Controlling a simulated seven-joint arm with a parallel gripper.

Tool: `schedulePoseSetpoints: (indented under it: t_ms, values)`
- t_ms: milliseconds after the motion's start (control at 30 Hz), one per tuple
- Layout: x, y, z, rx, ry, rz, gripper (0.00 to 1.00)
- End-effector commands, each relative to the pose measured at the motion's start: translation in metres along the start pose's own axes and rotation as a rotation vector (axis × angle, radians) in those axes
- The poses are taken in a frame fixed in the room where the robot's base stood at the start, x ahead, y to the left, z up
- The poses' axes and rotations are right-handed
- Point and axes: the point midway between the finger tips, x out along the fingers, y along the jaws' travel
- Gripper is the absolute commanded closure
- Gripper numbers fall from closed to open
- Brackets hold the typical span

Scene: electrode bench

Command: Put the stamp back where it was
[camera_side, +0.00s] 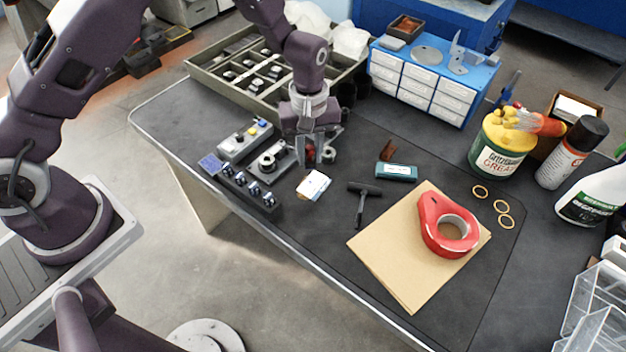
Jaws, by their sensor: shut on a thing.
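My gripper (314,152) points down low over the dark bench mat, just right of a grey fixture (270,160) with a round metal part. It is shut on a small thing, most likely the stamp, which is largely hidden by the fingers. A reddish patch and a small round metallic part show at the fingertips; I cannot tell which belongs to the stamp or whether it touches the mat. A dark rack (262,203) with several small metallic pieces and a blue square (210,163) at its left end lies left of my gripper.
A grey box with buttons (245,139) and a compartment tray (203,72) lie left and behind. A white-and-blue packet (313,185), a black T-handled tool (362,198), a teal box (396,171) and a red tape roll (430,222) on cardboard (393,262) lie in front and right.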

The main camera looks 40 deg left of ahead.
Motion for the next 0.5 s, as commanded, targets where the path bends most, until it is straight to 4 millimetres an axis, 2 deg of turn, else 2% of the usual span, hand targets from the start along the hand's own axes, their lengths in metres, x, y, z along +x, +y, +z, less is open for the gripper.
schedulePoseSetpoints:
  t_ms: [67, 167, 400, 467, 500]
  values:
    - [-0.002, -0.005, 0.002, 0.046, -0.003, -0.003, 1.00]
    - [-0.008, -0.020, 0.008, 0.219, -0.012, -0.011, 1.00]
    - [-0.027, -0.055, 0.025, 0.760, -0.005, -0.003, 1.00]
    - [-0.022, -0.059, 0.028, 0.830, -0.004, -0.004, 1.00]
    - [-0.014, -0.060, 0.029, 0.852, -0.004, -0.003, 1.00]
